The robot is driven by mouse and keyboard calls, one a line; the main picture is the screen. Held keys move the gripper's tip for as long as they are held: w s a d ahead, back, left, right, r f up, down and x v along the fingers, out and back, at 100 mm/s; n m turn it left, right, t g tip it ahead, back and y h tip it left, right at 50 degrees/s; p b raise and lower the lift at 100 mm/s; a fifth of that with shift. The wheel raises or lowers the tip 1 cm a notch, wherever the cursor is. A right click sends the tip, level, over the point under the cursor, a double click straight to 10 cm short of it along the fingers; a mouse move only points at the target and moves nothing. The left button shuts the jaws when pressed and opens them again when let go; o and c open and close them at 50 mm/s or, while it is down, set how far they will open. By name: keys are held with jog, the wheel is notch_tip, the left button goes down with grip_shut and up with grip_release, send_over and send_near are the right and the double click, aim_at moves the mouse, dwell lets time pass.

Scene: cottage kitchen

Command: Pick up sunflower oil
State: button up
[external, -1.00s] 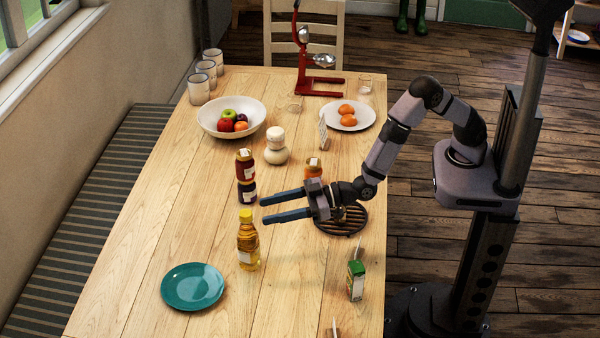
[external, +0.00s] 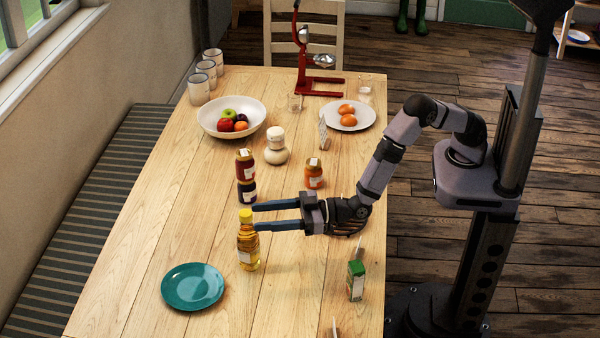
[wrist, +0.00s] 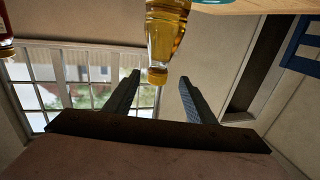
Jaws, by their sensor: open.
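The sunflower oil is a clear bottle of golden oil with a yellow cap (external: 248,246). It stands upright on the wooden table, right of the teal plate. My gripper (external: 254,217) is open and empty, its two dark fingers pointing left with the tips close to the upper part of the bottle. In the wrist view, which is upside down, the bottle (wrist: 166,35) hangs from the top edge with its cap between the two spread fingers (wrist: 160,85). I cannot tell whether a finger touches the bottle.
An orange jar (external: 314,174) stands behind my gripper. The teal plate (external: 192,287) lies front left, and a green carton (external: 356,281) stands front right. The table (external: 285,300) between plate and carton is clear.

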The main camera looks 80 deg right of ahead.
aim_at(246, 216)
jog(key=shift+p+x, duration=0.85)
jog(key=shift+x, duration=1.65)
jog(key=shift+d, duration=0.2)
grip_shut()
jog(key=shift+w+r, duration=0.1)
